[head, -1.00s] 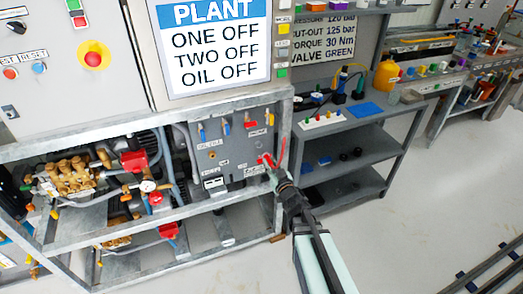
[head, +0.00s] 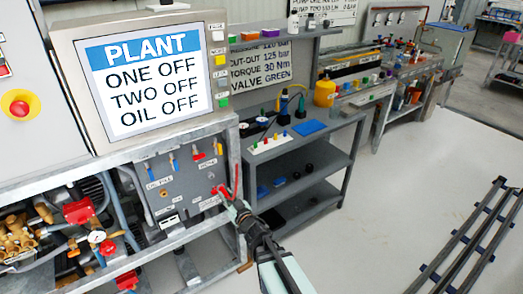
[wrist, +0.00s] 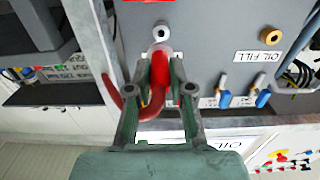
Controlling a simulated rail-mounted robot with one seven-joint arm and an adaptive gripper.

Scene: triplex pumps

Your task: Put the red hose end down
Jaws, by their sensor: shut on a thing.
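The red hose (wrist: 156,100) runs as a bent loop between the fingers of my gripper (wrist: 166,68) in the wrist view. Its pale-tipped end (wrist: 160,33) points at the grey panel (wrist: 215,25); I cannot tell whether it touches the panel. My gripper is shut on the hose. In the head view my gripper (head: 232,207) is at the lower right of the panel, and the red hose (head: 236,182) rises beside the frame post. Part of the hose is hidden by the fingers.
A brass port (wrist: 269,36) sits by the OIL FILL label, with blue-handled valves (wrist: 224,98) nearby. A metal frame post (head: 234,165) stands close to my gripper. A grey shelf bench (head: 300,150) is to the right, with open floor (head: 385,190) beyond.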

